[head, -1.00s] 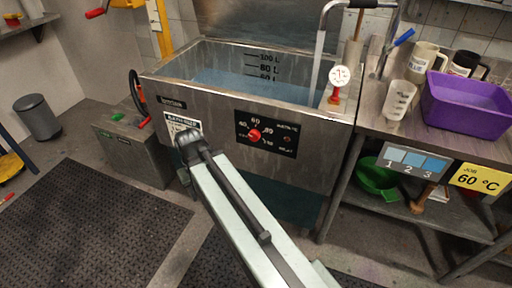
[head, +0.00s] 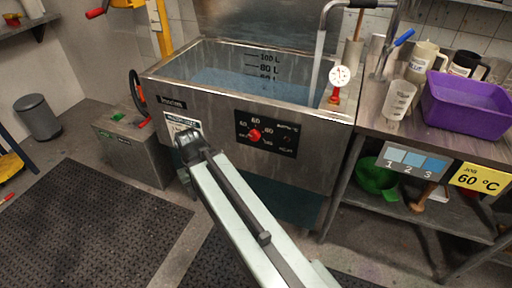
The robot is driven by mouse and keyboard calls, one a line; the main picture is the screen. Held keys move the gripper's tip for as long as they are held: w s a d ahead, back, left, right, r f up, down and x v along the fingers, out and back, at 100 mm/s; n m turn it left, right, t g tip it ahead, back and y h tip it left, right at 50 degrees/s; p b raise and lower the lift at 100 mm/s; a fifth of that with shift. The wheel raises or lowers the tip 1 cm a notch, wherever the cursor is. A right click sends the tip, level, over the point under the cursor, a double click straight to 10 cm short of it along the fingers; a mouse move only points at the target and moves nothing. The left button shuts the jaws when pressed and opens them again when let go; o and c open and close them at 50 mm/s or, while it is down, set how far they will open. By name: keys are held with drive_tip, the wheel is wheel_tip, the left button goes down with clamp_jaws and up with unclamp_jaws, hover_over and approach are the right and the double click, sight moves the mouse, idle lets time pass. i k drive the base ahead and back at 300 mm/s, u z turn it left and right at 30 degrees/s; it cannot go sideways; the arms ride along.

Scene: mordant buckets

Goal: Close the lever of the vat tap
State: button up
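The vat tap (head: 391,44) stands at the right end of the vat, its metal spout arching left over the basin. A pale stream of water (head: 318,58) falls from the spout into the vat (head: 200,99). The tap's blue lever (head: 404,38) slants up to the right. The vat holds bluish liquid, with litre marks on its back wall. My arm reaches up from the bottom, and its dark end with my gripper (head: 188,142) is in front of the vat's lower left, well away from the lever. I cannot make out the fingers.
A dial thermometer (head: 339,76) sits on the vat's right rim. The bench at right carries a clear measuring jug (head: 398,99), mugs and a purple tub (head: 468,104). A grey box (head: 133,150) stands left of the vat. The black floor mat (head: 95,225) is clear.

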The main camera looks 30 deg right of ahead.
sight(411, 32)
drive_tip(key=u, duration=1.6)
drive_tip(key=k, duration=1.1)
drive_tip(key=z, duration=1.2)
drive_tip(key=i, duration=1)
drive_tip(key=u, duration=0.05)
